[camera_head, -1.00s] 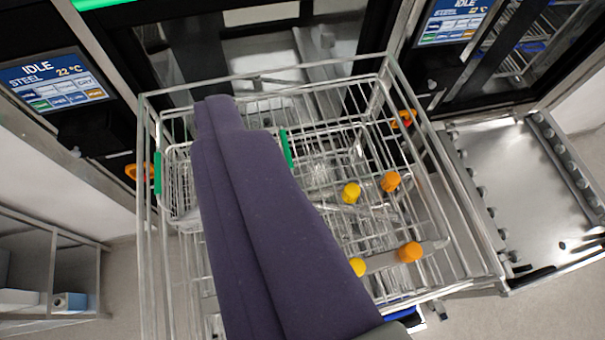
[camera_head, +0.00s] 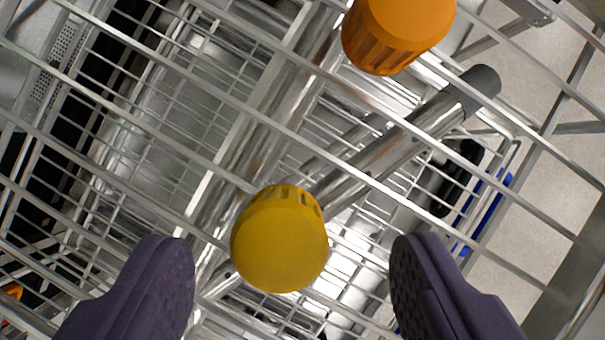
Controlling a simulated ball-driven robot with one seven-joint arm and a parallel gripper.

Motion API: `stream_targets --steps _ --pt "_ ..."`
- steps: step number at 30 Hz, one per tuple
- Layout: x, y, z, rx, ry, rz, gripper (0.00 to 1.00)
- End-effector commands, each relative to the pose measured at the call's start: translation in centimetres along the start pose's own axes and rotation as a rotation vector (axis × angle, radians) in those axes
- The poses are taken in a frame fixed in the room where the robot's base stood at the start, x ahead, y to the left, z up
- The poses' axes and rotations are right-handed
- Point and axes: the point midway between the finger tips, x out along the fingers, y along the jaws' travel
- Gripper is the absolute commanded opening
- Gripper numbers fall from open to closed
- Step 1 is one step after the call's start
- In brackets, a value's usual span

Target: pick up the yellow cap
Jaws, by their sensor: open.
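The yellow cap (camera_head: 279,240) is a round ribbed knob just left of the picture's middle, seen close up over the wire rack. My gripper (camera_head: 292,275) is open, with one dark purple finger at lower left and the other at lower right. The cap lies between and slightly beyond the fingertips, nearer the left one. Neither finger visibly touches it. What is under the cap is hidden.
An orange cap (camera_head: 398,35) stands at the upper right, close by. A wire rack (camera_head: 180,215) with metal bars surrounds the caps. A metal tube (camera_head: 400,145) runs diagonally beside the yellow cap. Pale floor shows at the right.

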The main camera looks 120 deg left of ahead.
Motion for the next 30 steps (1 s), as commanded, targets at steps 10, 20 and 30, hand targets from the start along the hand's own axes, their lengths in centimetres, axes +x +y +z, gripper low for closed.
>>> stream_targets --steps 10,20,30 --pt "3.4 -0.4 0.1 -0.001 0.000 -0.002 0.67" --pt "3.4 -0.4 0.1 -0.002 0.000 -0.002 0.21" --pt "3.3 -0.4 0.1 -0.002 0.000 -0.003 0.07"
